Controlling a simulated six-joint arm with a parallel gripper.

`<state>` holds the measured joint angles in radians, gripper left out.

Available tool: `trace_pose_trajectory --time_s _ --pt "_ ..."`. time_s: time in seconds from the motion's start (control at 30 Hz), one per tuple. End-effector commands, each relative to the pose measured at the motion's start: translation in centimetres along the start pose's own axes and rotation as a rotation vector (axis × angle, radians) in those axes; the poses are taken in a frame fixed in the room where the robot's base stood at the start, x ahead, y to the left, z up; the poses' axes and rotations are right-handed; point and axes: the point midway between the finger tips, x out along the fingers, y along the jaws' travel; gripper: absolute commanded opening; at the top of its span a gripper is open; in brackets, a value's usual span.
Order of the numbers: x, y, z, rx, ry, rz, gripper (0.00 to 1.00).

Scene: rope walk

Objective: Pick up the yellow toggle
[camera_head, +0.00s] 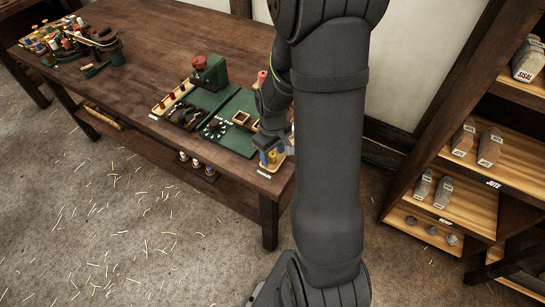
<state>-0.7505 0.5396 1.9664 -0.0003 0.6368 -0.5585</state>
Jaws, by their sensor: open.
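A small yellow piece (272,156), which looks like the yellow toggle, stands beside a blue piece (263,159) on a small pale stand (266,172) at the table's right front corner. My gripper (268,142) is open, pointing down just above these pieces. It is small and dark here, and my own arm covers part of it and the table behind. I cannot tell whether the fingers are around the yellow piece or only over it.
Left of my gripper lie green mats (238,112) with small parts and a wooden frame (241,118). A green device with a red knob (209,70) stands behind. Tools fill the table's far left. Shelves (462,190) stand right; the table's middle (150,60) is clear.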

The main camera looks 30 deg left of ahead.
Motion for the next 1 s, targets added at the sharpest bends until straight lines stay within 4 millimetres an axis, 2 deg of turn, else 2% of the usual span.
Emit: trace_pose_trajectory --time_s 0.2,0.27,0.4,0.47,0.8,1.0 --pt "0.1 0.0 0.0 0.000 0.001 0.001 0.48" --pt "0.0 0.0 0.0 0.000 0.001 0.001 0.39" --pt "0.0 0.0 0.0 0.000 0.001 0.001 0.11" --pt "0.0 0.0 0.0 0.000 0.001 0.001 0.01" --pt "-0.2 0.0 -0.1 0.000 0.002 0.001 0.00" --pt "-1.6 0.1 -0.1 0.000 0.004 0.002 0.00"
